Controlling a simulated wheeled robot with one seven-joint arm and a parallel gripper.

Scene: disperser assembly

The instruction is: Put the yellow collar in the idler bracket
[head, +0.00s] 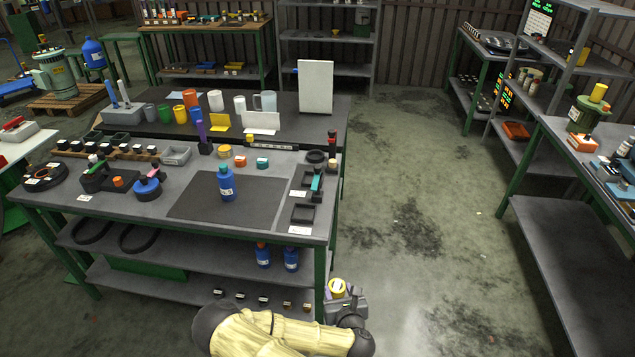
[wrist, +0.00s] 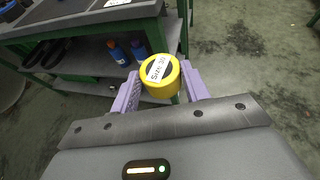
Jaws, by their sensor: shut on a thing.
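My gripper (wrist: 160,88) is shut on the yellow collar (wrist: 164,82), which has a white printed label across its dark top. The two lilac fingers hold it from either side. In the head view the yellow collar (head: 337,286) is at the bottom centre, off the bench's front right corner and below its top. A black bracket-like fixture (head: 103,181) with an orange peg and a green-tipped part stands on the left of the bench; I cannot tell for sure whether it is the idler bracket.
The floor to the right is clear.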

